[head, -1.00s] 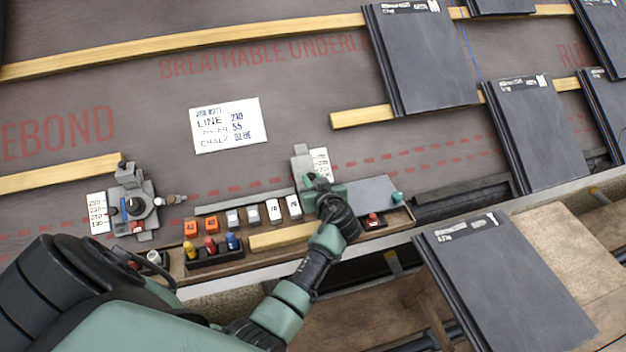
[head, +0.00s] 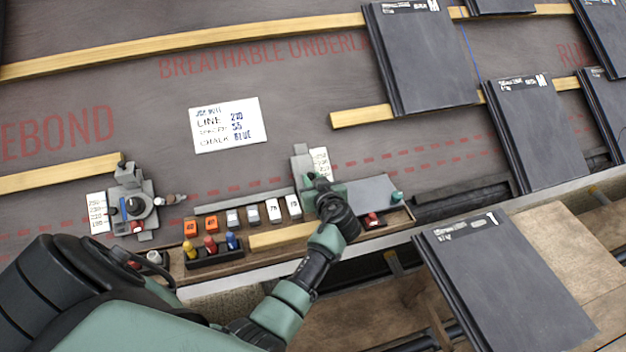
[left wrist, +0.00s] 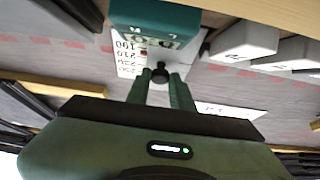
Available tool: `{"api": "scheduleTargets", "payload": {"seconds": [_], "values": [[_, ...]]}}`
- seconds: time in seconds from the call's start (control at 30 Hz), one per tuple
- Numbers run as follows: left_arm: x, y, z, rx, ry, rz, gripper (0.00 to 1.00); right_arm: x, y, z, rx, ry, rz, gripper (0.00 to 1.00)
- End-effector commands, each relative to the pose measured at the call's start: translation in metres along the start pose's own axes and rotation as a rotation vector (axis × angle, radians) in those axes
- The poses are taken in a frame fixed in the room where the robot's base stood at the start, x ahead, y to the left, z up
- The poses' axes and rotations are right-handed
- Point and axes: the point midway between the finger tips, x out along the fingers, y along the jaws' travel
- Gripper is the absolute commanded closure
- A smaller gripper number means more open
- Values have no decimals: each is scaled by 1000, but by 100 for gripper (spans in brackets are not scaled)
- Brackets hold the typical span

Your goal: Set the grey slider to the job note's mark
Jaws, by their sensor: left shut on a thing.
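The white job note (head: 226,125) lies on the dark underlay; its LINE row reads 210, and the row below appears to read 55. A grey slider fixture (head: 301,160) stands at the back edge of the tool tray, beside a white scale card (head: 320,163). My left gripper (head: 322,187) is at this fixture and hides its lower part. The exact setting is not readable. My right gripper is not in view.
Another grey device (head: 135,205) with its own scale card (head: 97,212) stands at the left. The tray holds orange, white and grey blocks, coloured bottles and a wooden strip (head: 283,238). Slates (head: 505,275) lie to the right. The underlay around the note is clear.

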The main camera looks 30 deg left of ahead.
Motion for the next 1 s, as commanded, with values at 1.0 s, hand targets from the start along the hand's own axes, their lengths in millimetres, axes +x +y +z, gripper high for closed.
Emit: {"api": "scheduleTargets", "payload": {"seconds": [1.0], "values": [[11,0,-18,0,1,-1,67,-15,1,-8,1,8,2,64]]}}
